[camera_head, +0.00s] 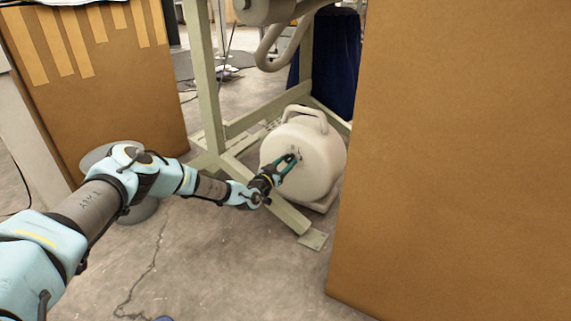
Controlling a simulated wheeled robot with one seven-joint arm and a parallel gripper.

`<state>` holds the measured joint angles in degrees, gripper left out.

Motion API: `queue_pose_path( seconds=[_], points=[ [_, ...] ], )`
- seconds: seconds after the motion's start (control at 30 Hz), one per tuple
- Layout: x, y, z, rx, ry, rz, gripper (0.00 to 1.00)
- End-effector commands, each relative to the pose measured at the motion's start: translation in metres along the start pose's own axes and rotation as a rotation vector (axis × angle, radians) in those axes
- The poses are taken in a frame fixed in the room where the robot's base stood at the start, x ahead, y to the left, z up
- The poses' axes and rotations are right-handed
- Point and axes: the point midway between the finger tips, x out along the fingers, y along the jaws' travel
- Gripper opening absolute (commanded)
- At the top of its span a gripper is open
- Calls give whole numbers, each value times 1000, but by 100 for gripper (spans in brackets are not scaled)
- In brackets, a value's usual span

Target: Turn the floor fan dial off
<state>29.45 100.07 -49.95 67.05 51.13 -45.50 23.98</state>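The floor fan (318,162) is a round, cream-coloured unit with a carry handle on top. It stands on the concrete floor beside a metal frame, right of the picture's middle. My arm reaches in from the lower left. My gripper (290,161) is at the fan's front face, with its green-tipped fingers pointing at it. A small gap shows between the fingers. The dial is too small and too covered by the fingers to make out, and I cannot tell whether they touch it.
A large brown cardboard box (460,150) stands close on the right. Another brown box (95,80) stands at the upper left. The pale metal frame (207,80) rises behind my gripper, with its foot (290,216) on the floor. The concrete floor (220,265) in front is clear.

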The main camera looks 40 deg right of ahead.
Motion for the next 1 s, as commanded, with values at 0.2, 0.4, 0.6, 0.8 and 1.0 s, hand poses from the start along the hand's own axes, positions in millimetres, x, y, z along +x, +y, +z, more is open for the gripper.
queue_pose_path(
  seconds=[0.2, 0.4, 0.6, 0.8, 1.0],
  points=[
    [0, 0, 0, 0, 0, 1, 20],
    [0, 1, 0, 0, 0, 1, 0],
    [0, 1, 1, -8, 0, 1, 0],
    [0, 1, 3, -68, -1, 2, 0],
    [0, 1, 4, -199, -1, 1, 0]
  ],
)
